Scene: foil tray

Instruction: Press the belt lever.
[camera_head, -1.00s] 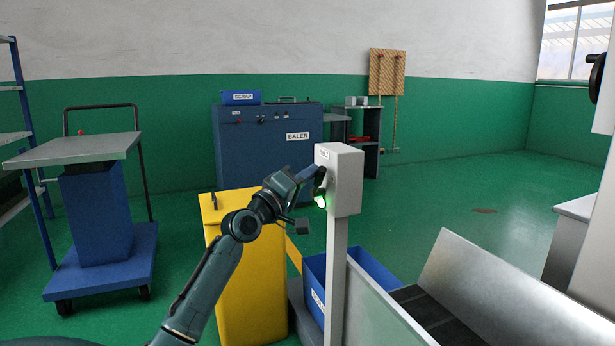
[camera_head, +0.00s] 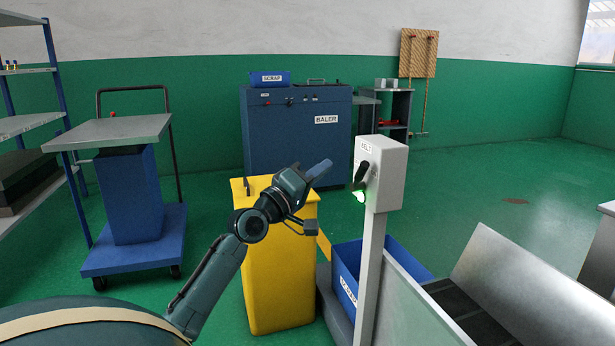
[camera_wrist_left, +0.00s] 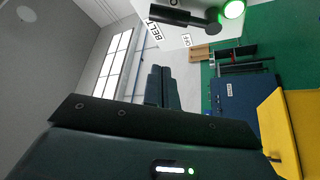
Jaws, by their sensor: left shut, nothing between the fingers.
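The belt control box (camera_head: 385,165) is a pale grey box on a post, labelled BELT. Its black belt lever (camera_head: 362,172) sits on the left face, slanted, with a lit green lamp (camera_head: 359,196) just below it. In the left wrist view the lever (camera_wrist_left: 182,17) shows at the top beside the glowing lamp (camera_wrist_left: 233,9) and an OFF label. My left gripper (camera_head: 320,169) is shut and empty, left of the lever with a visible gap. Its closed fingers show in the left wrist view (camera_wrist_left: 162,86). My right gripper is not in view.
A yellow bin (camera_head: 278,265) stands below my left forearm. A blue crate (camera_head: 347,270) is beside the post, and the belt's metal side panels (camera_head: 520,295) are at right. A trolley (camera_head: 135,240), shelving and the blue baler (camera_head: 297,135) stand farther off.

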